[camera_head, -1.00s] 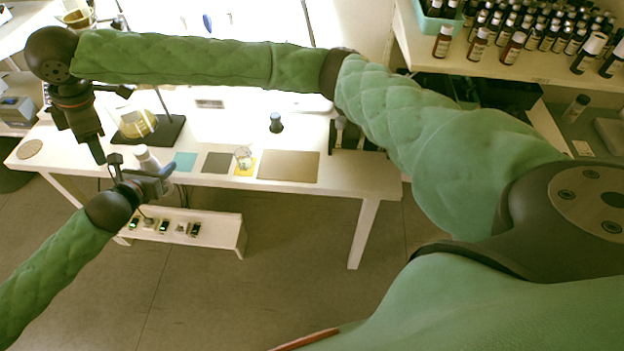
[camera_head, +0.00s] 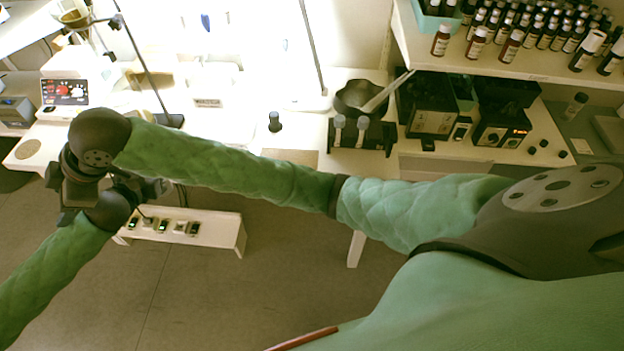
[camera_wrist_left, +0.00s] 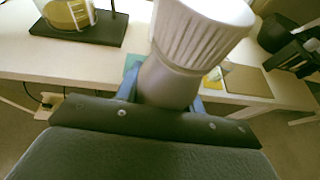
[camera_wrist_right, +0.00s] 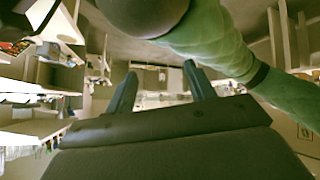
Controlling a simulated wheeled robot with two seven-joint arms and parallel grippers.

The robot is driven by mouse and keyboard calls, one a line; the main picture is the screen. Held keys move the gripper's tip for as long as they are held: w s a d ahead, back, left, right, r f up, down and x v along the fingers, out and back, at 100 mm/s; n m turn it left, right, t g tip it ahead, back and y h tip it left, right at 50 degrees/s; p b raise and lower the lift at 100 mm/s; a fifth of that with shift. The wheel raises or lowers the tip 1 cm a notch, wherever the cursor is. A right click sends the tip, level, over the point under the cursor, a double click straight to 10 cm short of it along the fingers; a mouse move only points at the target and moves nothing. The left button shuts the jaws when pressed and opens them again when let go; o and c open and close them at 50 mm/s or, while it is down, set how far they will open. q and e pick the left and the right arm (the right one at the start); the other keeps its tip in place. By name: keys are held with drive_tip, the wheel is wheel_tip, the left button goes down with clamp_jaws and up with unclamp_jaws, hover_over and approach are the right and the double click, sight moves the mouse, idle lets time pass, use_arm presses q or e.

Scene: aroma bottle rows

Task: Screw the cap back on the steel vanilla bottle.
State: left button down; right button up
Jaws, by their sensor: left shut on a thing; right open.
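The steel bottle (camera_wrist_left: 168,82) is a smooth grey body in the left wrist view. A white ribbed cap (camera_wrist_left: 204,32) sits on its top end; I cannot tell how tightly. My left gripper (camera_wrist_left: 165,95) is shut on the bottle, with a blue finger on either side of it. My right gripper (camera_wrist_right: 158,85) is open, with nothing between its fingers in the right wrist view. In the head view my right arm reaches across to the left, its hand right by my left wrist. Both gripper tips and the bottle are hidden there.
The white bench (camera_head: 345,80) runs behind my arms. A black rack (camera_head: 362,135) and a dark bowl (camera_head: 358,97) stand on it. A beaker of yellow liquid (camera_wrist_left: 68,12) is on a dark stand base. A low white bench (camera_head: 222,228) with small items stands below.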

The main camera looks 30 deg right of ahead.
drive_tip(key=s+d+f+m+y, duration=0.25)
drive_tip(key=s+d, duration=0.35)
drive_tip(key=s, duration=0.5)
drive_tip(key=s+d+f+m+t+h, duration=0.1)
drive_tip(key=s+d+f+m+h, duration=0.2)
drive_tip(key=d+f, duration=0.55)
drive_tip(key=s+d+f+m+h, duration=0.1)
drive_tip(key=d+f+m+h, duration=0.1)
drive_tip(key=d+f+m, duration=0.45)
drive_tip(key=s+d+f+m+g+h, duration=0.2)
drive_tip(key=s+d+f+h, duration=0.3)
drive_tip(key=s+d+f, duration=0.7)
drive_tip(key=d+f+m, duration=0.1)
drive_tip(key=d+f, duration=0.2)
drive_tip(key=shift+d+f+g, duration=0.25)
drive_tip(key=shift+f+g, duration=0.05)
drive_tip(key=shift+s, duration=0.1)
